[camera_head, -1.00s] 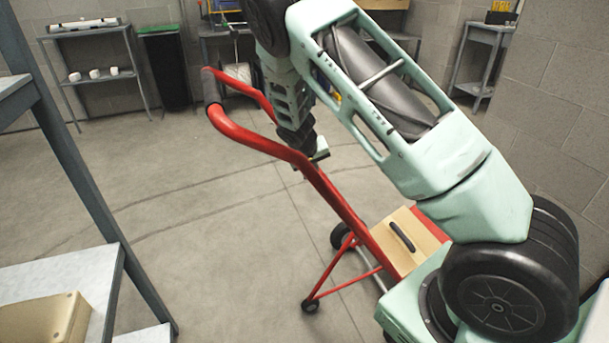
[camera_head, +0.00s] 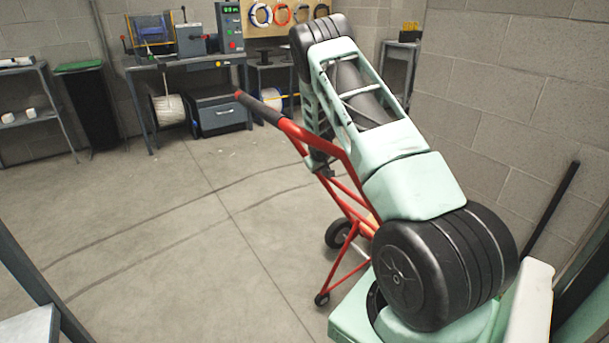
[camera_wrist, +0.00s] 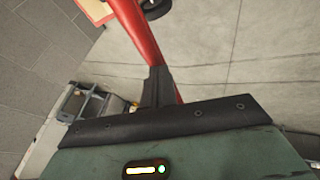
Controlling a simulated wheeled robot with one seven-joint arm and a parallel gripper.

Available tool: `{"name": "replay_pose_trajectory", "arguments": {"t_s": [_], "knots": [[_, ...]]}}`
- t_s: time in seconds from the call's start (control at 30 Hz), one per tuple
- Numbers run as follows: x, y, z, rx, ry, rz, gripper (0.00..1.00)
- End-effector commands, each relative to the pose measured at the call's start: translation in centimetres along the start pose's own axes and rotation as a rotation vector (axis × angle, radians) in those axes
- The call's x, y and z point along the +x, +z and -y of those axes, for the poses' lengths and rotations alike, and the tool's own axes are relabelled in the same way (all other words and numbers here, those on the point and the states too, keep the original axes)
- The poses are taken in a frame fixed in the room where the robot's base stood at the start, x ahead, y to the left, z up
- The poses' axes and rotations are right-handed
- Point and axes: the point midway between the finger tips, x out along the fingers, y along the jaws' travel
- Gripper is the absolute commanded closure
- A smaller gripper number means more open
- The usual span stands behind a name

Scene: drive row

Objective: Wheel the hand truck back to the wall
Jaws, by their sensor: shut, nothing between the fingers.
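The red hand truck (camera_head: 291,130) stands tilted in front of my arm in the head view. Its black grip (camera_head: 262,110) points to the upper left, and a dark wheel (camera_head: 340,234) rests on the floor. My arm hides much of its frame and load. My gripper (camera_head: 324,170) is beside the red tubing. In the wrist view its dark fingers (camera_wrist: 157,86) are together and overlap the red tube (camera_wrist: 134,34); I cannot tell whether they touch it. The grey block wall (camera_head: 520,110) is at the right.
A workbench (camera_head: 190,62) with machines stands at the back, a grey toolbox (camera_head: 218,115) below it. A dark bin (camera_head: 90,108) and a shelf (camera_head: 30,121) are at the back left. A table corner (camera_head: 35,330) shows at lower left. The floor (camera_head: 150,220) between is open.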

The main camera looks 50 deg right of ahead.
Motion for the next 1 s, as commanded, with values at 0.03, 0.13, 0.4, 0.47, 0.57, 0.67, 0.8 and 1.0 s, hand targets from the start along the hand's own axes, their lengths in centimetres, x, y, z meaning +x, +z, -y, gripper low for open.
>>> {"name": "replay_pose_trajectory", "arguments": {"t_s": [0.03,0.13,0.4,0.47,0.57,0.67,0.8,1.0], "knots": [[0.6,0.4,-1.6,0.007,0.002,0.008,1.00],[1.6,0.3,-3.8,0.006,0.001,0.007,1.00],[3.6,0.4,-8.5,0.003,-0.001,0.007,1.00],[3.8,0.3,-9.1,0.002,-0.001,0.006,1.00],[4.2,0.3,-9.9,0.001,-0.001,0.005,1.00],[4.5,0.3,-10.4,0.001,-0.002,0.006,1.00],[4.6,0.2,-10.7,-0.001,-0.003,0.005,1.00],[4.6,0.2,-10.7,-0.001,-0.002,0.004,1.00]]}}
